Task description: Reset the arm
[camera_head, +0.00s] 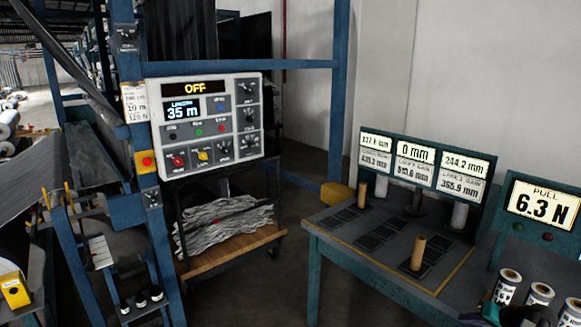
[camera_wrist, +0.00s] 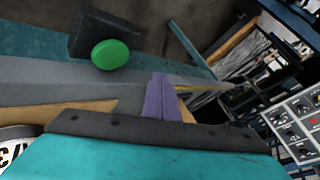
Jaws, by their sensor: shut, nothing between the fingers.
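My gripper (camera_wrist: 158,92) shows in the wrist view as purple fingers, closed together with nothing between them, in front of a dark band and a teal body. The fingertips point towards a grey edge and a teal surface. A round green button (camera_wrist: 110,54) on a dark block lies up and to the left of the fingertips, apart from them. In the head view, only a small dark and teal part of my arm's end shows at the lower right, near the bottom edge, so its full pose is hidden.
A control panel (camera_head: 205,125) reads OFF and 35 m. A table (camera_head: 330,231) at right carries wooden and grey posts below displays (camera_head: 425,165). A pull display (camera_head: 541,205) reads 6.3 N, above several white rolls (camera_head: 507,285). A cart (camera_head: 228,258) holds crumpled grey material. Open floor lies between cart and table.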

